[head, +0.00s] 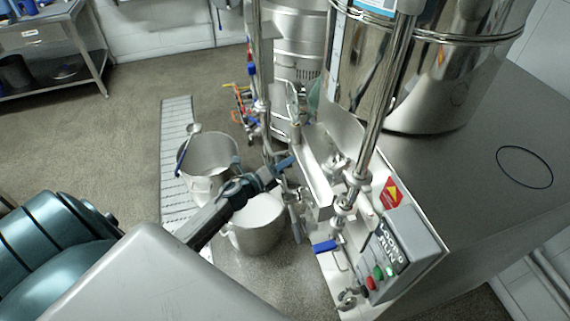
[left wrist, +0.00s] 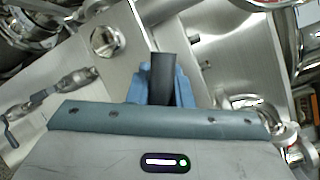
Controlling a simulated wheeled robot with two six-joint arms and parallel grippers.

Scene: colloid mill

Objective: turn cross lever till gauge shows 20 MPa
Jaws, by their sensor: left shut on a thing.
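My left gripper (head: 285,164) reaches in from the left to the steel mill between two upright pipes. In the left wrist view, its blue fingers (left wrist: 163,84) are shut around a dark grey grip (left wrist: 163,68), which looks like one arm of the cross lever. The rest of the lever is hidden behind the gripper and the machine parts. No readable gauge face shows in either view; a round part (head: 292,98) seen nearly edge-on above the gripper may be the gauge, but I cannot tell. My right gripper is not in view.
A control box (head: 392,262) with coloured buttons and a blue-handled valve (head: 325,246) lie to the right of the gripper. A large steel tank (head: 430,85) stands behind on a metal top.

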